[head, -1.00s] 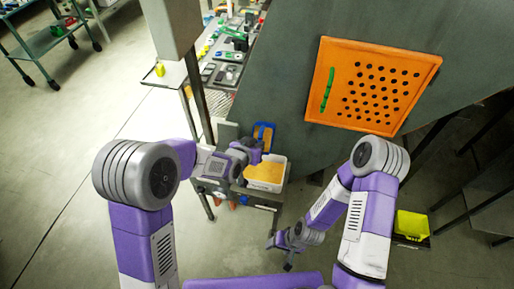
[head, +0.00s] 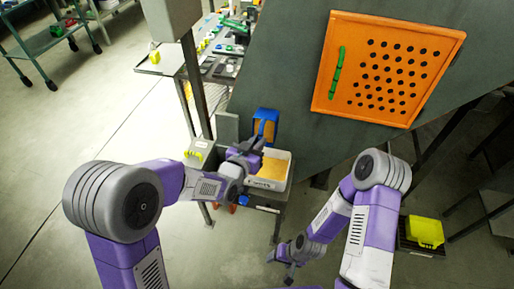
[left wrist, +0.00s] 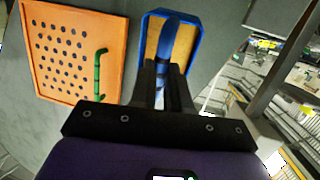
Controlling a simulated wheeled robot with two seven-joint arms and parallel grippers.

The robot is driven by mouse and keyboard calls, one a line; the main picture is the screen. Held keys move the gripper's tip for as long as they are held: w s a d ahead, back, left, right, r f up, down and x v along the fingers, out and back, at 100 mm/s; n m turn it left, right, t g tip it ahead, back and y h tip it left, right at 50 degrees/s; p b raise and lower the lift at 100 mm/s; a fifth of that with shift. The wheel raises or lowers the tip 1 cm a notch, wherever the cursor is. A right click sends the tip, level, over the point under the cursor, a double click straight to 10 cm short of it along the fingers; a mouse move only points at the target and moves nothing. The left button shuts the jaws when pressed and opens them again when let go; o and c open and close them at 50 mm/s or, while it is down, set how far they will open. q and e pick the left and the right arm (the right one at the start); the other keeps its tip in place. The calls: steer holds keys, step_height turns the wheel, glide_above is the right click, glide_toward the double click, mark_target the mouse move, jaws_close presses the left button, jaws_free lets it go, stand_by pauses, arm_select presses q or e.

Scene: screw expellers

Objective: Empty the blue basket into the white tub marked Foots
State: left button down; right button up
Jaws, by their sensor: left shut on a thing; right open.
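The blue basket (head: 266,115) is held up just behind the white tub, against the dark green machine side. My left gripper (head: 258,141) is shut on its blue handle, which also shows in the left wrist view (left wrist: 169,45). In that view the basket's blue rim (left wrist: 148,40) frames a tan surface; I cannot tell how full it is. The white tub (head: 265,184) sits on a small stand below the gripper, with orange-tan material in it. Its marking is not legible. My right gripper (head: 289,264) is open and empty, low over the floor.
An orange perforated panel (head: 385,70) with a green handle (head: 337,72) is on the machine side. A yellow-green bin (head: 425,231) stands at the lower right. A bench with small parts (head: 222,50) is at the back. A post (head: 196,85) stands left of the basket.

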arm_select(q)
steer(key=shift+s+f+m+t+h, duration=0.1)
steer(key=shift+f+m+t+h, duration=0.15)
steer(key=shift+f+t+h, duration=0.75)
steer(key=shift+s+f+m+t+h, duration=0.1)
steer(key=shift+f+m+t+h, duration=0.25)
steer(key=shift+f+t, duration=1.15)
steer(key=shift+f, duration=0.1)
